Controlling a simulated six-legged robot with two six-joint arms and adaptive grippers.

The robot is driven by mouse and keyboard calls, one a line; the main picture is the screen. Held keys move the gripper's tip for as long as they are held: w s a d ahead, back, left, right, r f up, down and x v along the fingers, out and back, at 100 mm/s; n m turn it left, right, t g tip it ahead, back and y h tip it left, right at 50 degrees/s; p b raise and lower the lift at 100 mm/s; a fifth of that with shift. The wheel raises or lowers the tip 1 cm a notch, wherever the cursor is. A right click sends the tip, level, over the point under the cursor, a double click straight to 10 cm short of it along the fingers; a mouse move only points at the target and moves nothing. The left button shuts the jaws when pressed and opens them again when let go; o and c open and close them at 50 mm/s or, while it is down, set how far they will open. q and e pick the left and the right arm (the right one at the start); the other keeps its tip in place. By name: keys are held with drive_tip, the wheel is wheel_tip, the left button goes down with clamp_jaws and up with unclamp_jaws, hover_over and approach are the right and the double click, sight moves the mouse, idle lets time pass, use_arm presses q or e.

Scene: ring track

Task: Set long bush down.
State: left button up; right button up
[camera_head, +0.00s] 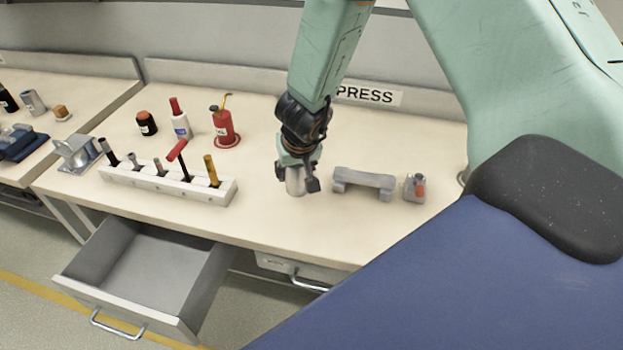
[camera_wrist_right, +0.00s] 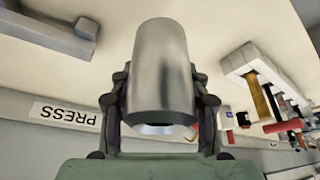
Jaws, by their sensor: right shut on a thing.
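The long bush is a grey metal cylinder (camera_head: 296,183). It also fills the middle of the right wrist view (camera_wrist_right: 162,75). My right gripper (camera_head: 297,184) is shut on it, with a finger on either side. In the head view the bush hangs upright below the gripper, over the middle of the pale bench (camera_head: 255,215). I cannot tell whether its lower end touches the bench top. My left gripper is not in view.
A grey bridge-shaped block (camera_head: 364,182) and a small grey part with an orange top (camera_head: 414,188) stand right of the bush. A white tool rack (camera_head: 165,185) stands left. Bottles and a red can (camera_head: 224,127) stand behind. A drawer (camera_head: 150,275) hangs open in front.

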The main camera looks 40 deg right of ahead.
sight(297, 186)
drive_tip(key=f+b, duration=0.1)
drive_tip(key=f, duration=0.1)
drive_tip(key=d+f+b, duration=0.1)
drive_tip(key=f, duration=0.1)
drive_tip(key=shift+w+f, duration=0.15)
drive_tip(key=shift+f, duration=0.15)
drive_tip(key=shift+a+f+b, duration=0.1)
drive_tip(key=shift+a+b, duration=0.15)
drive_tip(key=shift+b, duration=0.1)
drive_tip(key=shift+a+f+b, duration=0.1)
drive_tip(key=shift+f+b, duration=0.2)
drive_tip(key=f+b, duration=0.2)
drive_tip(key=shift+d+f, duration=0.2)
drive_tip(key=shift+f, duration=0.3)
drive_tip(key=shift+r, duration=0.2)
drive_tip(key=shift+a+f, duration=0.15)
drive_tip(key=o, duration=1.3)
drive_tip(key=shift+f, duration=0.15)
